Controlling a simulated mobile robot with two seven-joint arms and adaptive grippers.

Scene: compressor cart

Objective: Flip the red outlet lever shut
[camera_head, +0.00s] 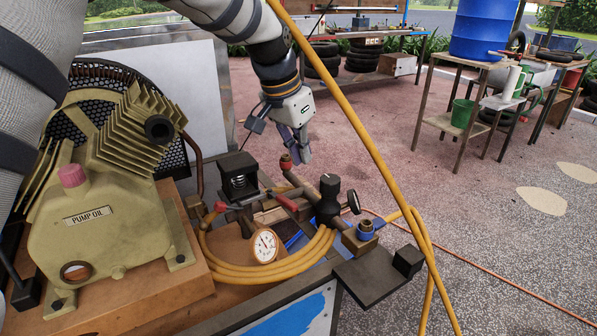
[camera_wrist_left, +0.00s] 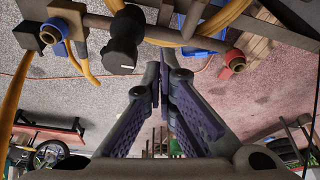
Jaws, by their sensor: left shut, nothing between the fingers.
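A short red lever (camera_head: 286,202) lies at a slant beside the black regulator knob (camera_head: 329,186) on the cart's pipework. A second small red handle (camera_head: 220,207) sits further left, near the black switch box. A pipe fitting with a red ring (camera_head: 286,162) points up behind the lever; it also shows in the left wrist view (camera_wrist_left: 235,60). My left gripper (camera_head: 304,158) is shut and empty, pointing down just right of that fitting and behind the lever. In the wrist view its fingertips (camera_wrist_left: 164,68) meet below the pipework. No lever is clear there. My right gripper is out of view.
A yellow hose (camera_head: 365,130) hangs across the front and coils around the pressure gauge (camera_head: 264,246). A blue-ringed fitting (camera_head: 366,230) is at the right end of the pipe. The compressor (camera_head: 110,215) fills the left. Open floor lies to the right.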

